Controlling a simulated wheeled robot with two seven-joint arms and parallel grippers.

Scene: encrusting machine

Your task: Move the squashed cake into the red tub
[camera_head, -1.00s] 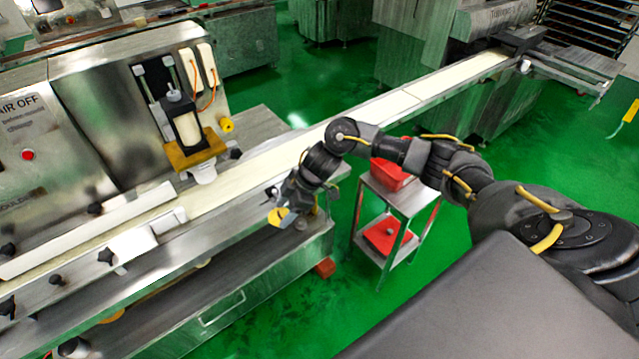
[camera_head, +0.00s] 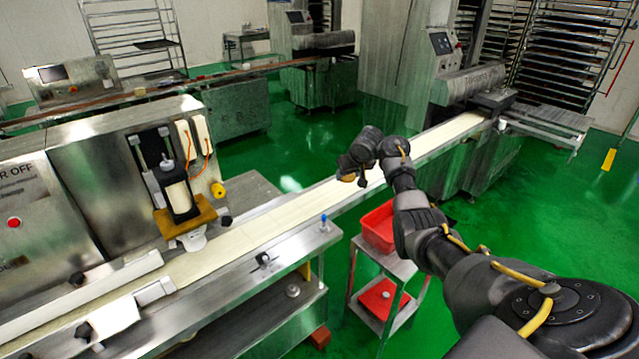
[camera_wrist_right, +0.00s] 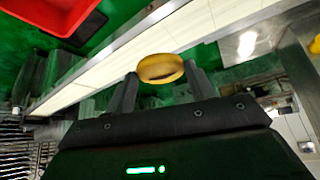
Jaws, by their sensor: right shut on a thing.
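My right gripper (camera_head: 352,175) is raised above the far side of the conveyor, to the left of the red tub in the head view. In the right wrist view its two fingers (camera_wrist_right: 160,76) are shut on the squashed cake (camera_wrist_right: 160,68), a flattened golden-brown oval. The cake shows only as a small yellow patch in the head view (camera_head: 347,178). The red tub (camera_head: 380,226) sits on the top shelf of a metal cart, and my forearm passes close to its right side. The tub's red edge shows at the upper left in the wrist view (camera_wrist_right: 62,14). My left gripper is not in view.
A second red container (camera_head: 383,298) is on the cart's (camera_head: 400,264) lower shelf. The long conveyor (camera_head: 255,232) runs diagonally beside the cart. The encrusting machine (camera_head: 92,165) stands at the left. Green floor is open right of the cart.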

